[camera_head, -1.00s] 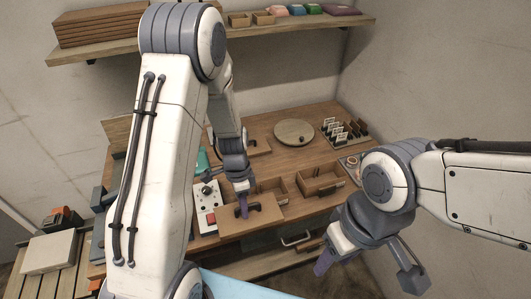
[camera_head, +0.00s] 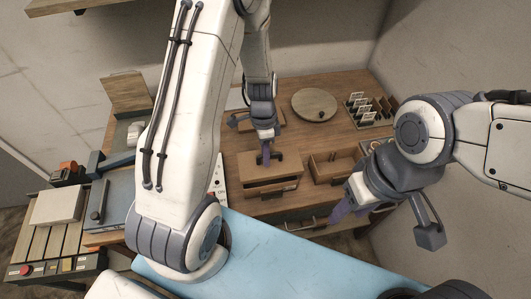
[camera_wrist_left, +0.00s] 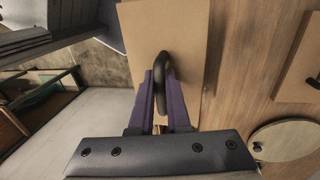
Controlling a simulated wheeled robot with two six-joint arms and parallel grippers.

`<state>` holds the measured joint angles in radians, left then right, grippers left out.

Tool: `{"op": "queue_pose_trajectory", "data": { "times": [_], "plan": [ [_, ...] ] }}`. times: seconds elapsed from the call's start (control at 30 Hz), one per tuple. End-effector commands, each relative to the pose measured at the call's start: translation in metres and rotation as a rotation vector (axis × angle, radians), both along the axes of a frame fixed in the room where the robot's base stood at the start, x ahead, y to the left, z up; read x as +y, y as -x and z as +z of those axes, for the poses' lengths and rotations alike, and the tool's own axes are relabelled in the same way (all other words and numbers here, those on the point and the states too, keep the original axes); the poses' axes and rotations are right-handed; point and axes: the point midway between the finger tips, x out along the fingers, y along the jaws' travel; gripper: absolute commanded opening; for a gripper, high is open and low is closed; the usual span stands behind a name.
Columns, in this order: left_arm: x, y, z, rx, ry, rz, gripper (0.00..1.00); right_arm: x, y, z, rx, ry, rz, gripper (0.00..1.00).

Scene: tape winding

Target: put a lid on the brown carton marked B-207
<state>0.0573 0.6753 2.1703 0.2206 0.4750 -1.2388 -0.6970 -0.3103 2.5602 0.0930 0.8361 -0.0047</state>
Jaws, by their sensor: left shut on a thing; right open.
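My left gripper (camera_head: 266,154) is shut on the dark handle of a brown lid (camera_head: 258,172). The lid also shows in the left wrist view (camera_wrist_left: 187,35), with the handle (camera_wrist_left: 162,72) between the purple fingers. In the head view the lid lies over the left brown carton (camera_head: 273,189) and hides its opening; I cannot tell whether it is fully seated. No B-207 marking is readable. A second brown carton (camera_head: 322,176) stands open to its right. My right gripper (camera_head: 347,211) is open and empty, in front of the table at the right.
A round wooden board (camera_head: 314,103) and a rack of cards (camera_head: 371,108) are at the table's back. Another lid with a dark handle (camera_wrist_left: 314,82) lies on the table in the wrist view. A switch panel (camera_head: 219,180) is partly hidden behind my left arm.

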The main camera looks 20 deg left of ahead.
Motion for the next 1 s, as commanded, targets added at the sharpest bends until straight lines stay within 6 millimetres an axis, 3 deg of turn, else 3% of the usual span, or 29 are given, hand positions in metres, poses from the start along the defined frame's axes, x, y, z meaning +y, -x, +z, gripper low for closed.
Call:
{"op": "queue_pose_trajectory", "data": {
  "times": [0.6, 1.0],
  "plan": [
    [0.002, 0.001, -0.053, 0.001, 0.001, 0.004, 0.0, 0.0, 0.0, -0.043, 0.001, 0.0, -0.007, 0.5],
    [0.002, 0.001, -0.058, 0.0, 0.0, 0.004, 0.0, 0.0, 0.0, -0.047, 0.001, 0.0, -0.008, 0.5]
  ]
}}
